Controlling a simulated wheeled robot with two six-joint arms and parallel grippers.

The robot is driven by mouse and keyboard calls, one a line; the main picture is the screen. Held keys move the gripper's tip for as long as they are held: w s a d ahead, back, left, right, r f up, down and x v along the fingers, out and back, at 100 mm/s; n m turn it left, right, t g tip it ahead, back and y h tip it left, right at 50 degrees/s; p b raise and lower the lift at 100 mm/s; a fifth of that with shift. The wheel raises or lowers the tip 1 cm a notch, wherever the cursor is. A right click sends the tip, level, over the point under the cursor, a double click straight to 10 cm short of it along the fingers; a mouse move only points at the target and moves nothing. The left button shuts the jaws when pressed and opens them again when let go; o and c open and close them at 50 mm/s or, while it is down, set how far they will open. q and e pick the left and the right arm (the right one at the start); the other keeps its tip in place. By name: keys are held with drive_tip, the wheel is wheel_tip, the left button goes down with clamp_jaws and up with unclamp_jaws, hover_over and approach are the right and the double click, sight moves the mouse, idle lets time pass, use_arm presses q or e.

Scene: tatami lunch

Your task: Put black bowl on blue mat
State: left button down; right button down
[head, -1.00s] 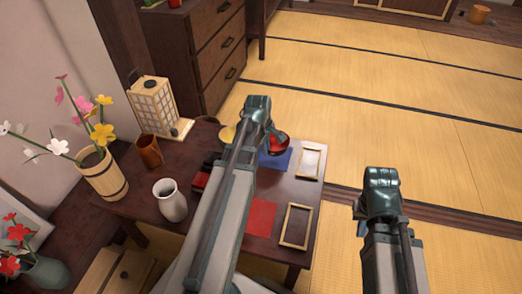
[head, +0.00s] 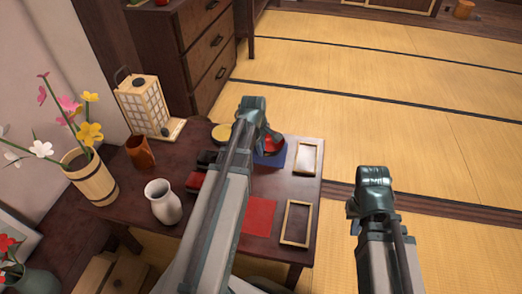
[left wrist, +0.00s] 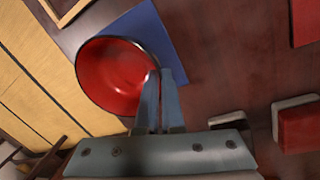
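The black bowl (head: 270,146), black outside and red inside, is at the far side of the low table, partly hidden by my left gripper (head: 262,128). In the left wrist view the bowl (left wrist: 108,75) overlaps part of the blue mat (left wrist: 153,30); whether it touches the mat is unclear. My left gripper's fingers (left wrist: 160,85) are close together across the bowl's near rim. The blue mat (head: 284,162) also shows beside and below the bowl in the head view. My right gripper (head: 373,185) is over the floor right of the table; its fingertips are hidden.
On the table are a red mat (head: 256,216), two wooden frames (head: 319,158) (head: 284,222), a white vase (head: 163,203), a brown cup (head: 141,152), a red box (head: 194,181) and a lantern (head: 146,104). Tatami floor (head: 420,130) lies open to the right.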

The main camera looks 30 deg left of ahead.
use_arm(q)
drive_tip(key=c, duration=1)
unclamp_jaws()
drive_tip(key=shift+f, duration=0.1)
drive_tip(key=r+p, duration=0.4)
drive_tip(key=s+r+p, duration=0.1)
drive_tip(key=r+p, duration=0.3)
drive_tip(key=s+r+p, duration=0.1)
drive_tip(key=r+p, duration=0.3)
drive_tip(key=shift+a, duration=0.15)
drive_tip(key=s+d+r+m+p, duration=0.4)
drive_tip(key=d+r+m+p, duration=0.2)
drive_tip(key=d+r+p, duration=0.2)
drive_tip(key=s+d+r+m+g+y+p, duration=0.1)
drive_tip(key=s+d+r+m+p, duration=0.3)
drive_tip(key=d+r+m+p, duration=0.3)
drive_tip(key=s+d+r+m+g+p, duration=0.1)
drive_tip(key=s+d+r+m+p, duration=0.4)
drive_tip(key=d+r+p, duration=0.5)
drive_tip(key=shift+d+m+y, duration=0.3)
drive_tip(key=shift+d+m, duration=0.1)
drive_tip(key=shift+m, duration=0.7)
